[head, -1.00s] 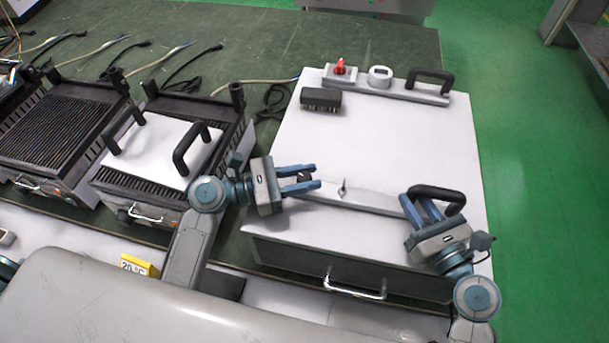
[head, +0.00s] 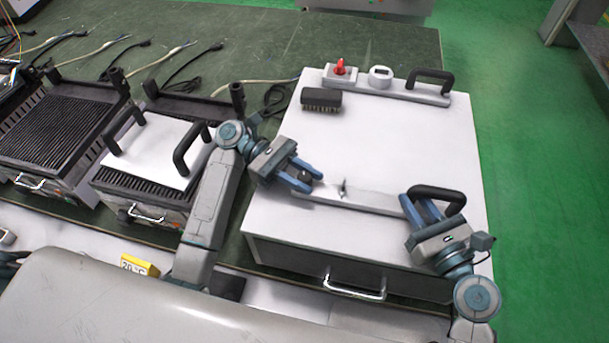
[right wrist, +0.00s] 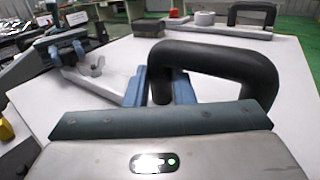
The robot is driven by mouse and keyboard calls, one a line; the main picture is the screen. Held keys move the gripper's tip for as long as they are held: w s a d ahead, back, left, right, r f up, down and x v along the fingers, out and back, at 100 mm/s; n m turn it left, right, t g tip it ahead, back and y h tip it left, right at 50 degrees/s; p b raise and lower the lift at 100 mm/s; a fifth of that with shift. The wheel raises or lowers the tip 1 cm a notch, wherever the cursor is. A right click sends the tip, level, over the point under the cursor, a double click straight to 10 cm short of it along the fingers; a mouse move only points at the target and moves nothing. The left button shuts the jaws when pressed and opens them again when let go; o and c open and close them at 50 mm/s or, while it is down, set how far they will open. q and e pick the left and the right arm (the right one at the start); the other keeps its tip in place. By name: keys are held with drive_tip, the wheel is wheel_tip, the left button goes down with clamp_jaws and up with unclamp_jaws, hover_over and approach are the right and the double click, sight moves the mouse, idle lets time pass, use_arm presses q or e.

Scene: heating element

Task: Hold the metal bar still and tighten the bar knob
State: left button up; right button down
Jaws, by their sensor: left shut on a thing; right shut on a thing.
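The metal bar (head: 372,202) lies across the front of the large white lid. It has a black handle (head: 440,195) at its right end and a small wing nut (head: 343,188) near its middle. The dark bar knob (head: 304,177) is at its left end, mostly hidden by my fingers. My left gripper (head: 302,178) is shut on the knob, with its fingers pointing right and down in the head view. My right gripper (head: 424,208) is shut on the handle. In the right wrist view the handle's near leg (right wrist: 160,82) is between its blue fingers.
A second bar at the lid's back carries a red switch (head: 340,69), a round white dial (head: 380,76) and another black handle (head: 430,77). A dark brush-like block (head: 321,100) lies on the lid. Smaller grills (head: 62,134) stand left. The lid's middle is clear.

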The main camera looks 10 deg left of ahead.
sight(305, 176)
use_arm(q)
drive_tip(key=shift+f+m+g+y, duration=0.1)
drive_tip(key=shift+m+g+y, duration=0.2)
drive_tip(key=shift+m+g, duration=0.3)
drive_tip(key=o, duration=1)
drive_tip(key=shift+c, duration=0.2)
wheel_tip(305, 176, up, 10)
drive_tip(key=shift+r, duration=0.1)
